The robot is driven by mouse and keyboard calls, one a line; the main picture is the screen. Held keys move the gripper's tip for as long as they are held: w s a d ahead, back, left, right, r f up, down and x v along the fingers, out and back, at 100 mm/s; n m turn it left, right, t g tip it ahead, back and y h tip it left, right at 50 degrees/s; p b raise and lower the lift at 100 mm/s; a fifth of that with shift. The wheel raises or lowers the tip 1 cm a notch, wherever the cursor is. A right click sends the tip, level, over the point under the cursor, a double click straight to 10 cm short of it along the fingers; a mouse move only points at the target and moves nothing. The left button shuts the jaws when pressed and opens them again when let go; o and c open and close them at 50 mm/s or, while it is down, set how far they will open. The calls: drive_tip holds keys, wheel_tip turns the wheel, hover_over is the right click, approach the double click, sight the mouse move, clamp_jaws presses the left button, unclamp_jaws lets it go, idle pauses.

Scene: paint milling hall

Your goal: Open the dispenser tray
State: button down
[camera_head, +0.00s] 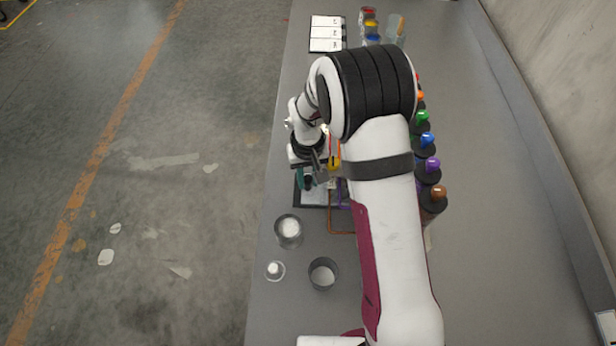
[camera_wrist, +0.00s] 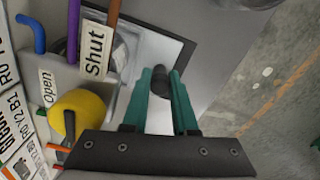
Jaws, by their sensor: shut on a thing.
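The dispenser tray (camera_wrist: 143,62) shows in the wrist view as a pale panel with a dark edge; a part of it also shows below my gripper in the head view (camera_head: 312,198). My gripper (camera_wrist: 164,84) has teal fingers, shut on a dark rounded knob (camera_wrist: 161,82) at the tray. In the head view my gripper (camera_head: 308,182) is small and partly hidden by my own arm. Beside the tray stands a dispenser body with a "Shut" label (camera_wrist: 96,50), an "Open" label (camera_wrist: 47,88) and a yellow knob (camera_wrist: 80,112). How far out the tray sits is unclear.
A metal cup (camera_head: 289,232), a small white-topped item (camera_head: 275,270) and a dark cup (camera_head: 323,274) stand near the bench's left edge. Several bottles with coloured caps (camera_head: 428,140) line up right of my arm. White cards (camera_head: 327,33) lie at the far end. The bench's right side is clear.

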idle(0.9)
drive_tip(key=a, duration=0.7)
drive_tip(key=shift+a, duration=0.15)
drive_tip(key=c, duration=1)
unclamp_jaws()
wheel_tip(320, 180, up, 16)
drive_tip(key=shift+f, duration=0.1)
